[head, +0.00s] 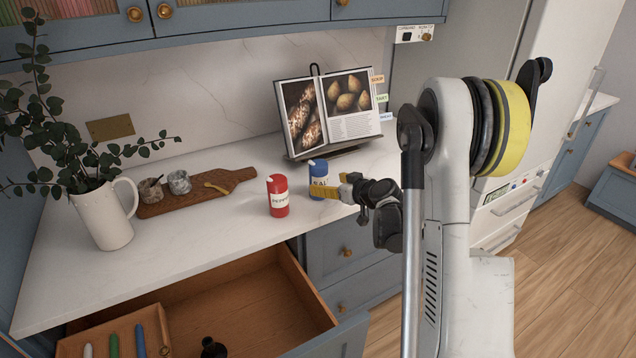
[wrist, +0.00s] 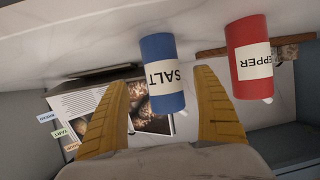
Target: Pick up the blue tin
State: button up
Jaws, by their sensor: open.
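The blue tin (head: 318,176), with a pale label reading SALT, stands on the white counter in front of the cookbook stand. In the wrist view the blue tin (wrist: 162,76) appears upside down, between the tips of the two yellow fingers. My gripper (head: 335,193) is at the tin's right front in the head view, and its fingers partly hide the tin's lower part. In the wrist view my gripper (wrist: 165,105) is open, with a gap visible beside each finger. I cannot tell whether a finger touches the tin.
A red pepper tin (head: 278,196) stands close to the left of the blue tin. An open cookbook (head: 350,110) on a stand is behind. A wooden board (head: 225,183) and a white jug (head: 105,215) are further left. An open drawer (head: 245,310) juts out below the counter.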

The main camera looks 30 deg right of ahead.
aim_at(318, 180)
jog(key=b+x, duration=0.1)
jog(key=x, duration=0.2)
jog(key=b+x, duration=0.1)
jog(key=x, duration=0.1)
jog(key=shift+w+a, duration=0.25)
jog(key=shift+w, duration=0.15)
jog(key=shift+s+r, duration=0.1)
jog(key=shift+r, duration=0.05)
jog(key=c, duration=1.5)
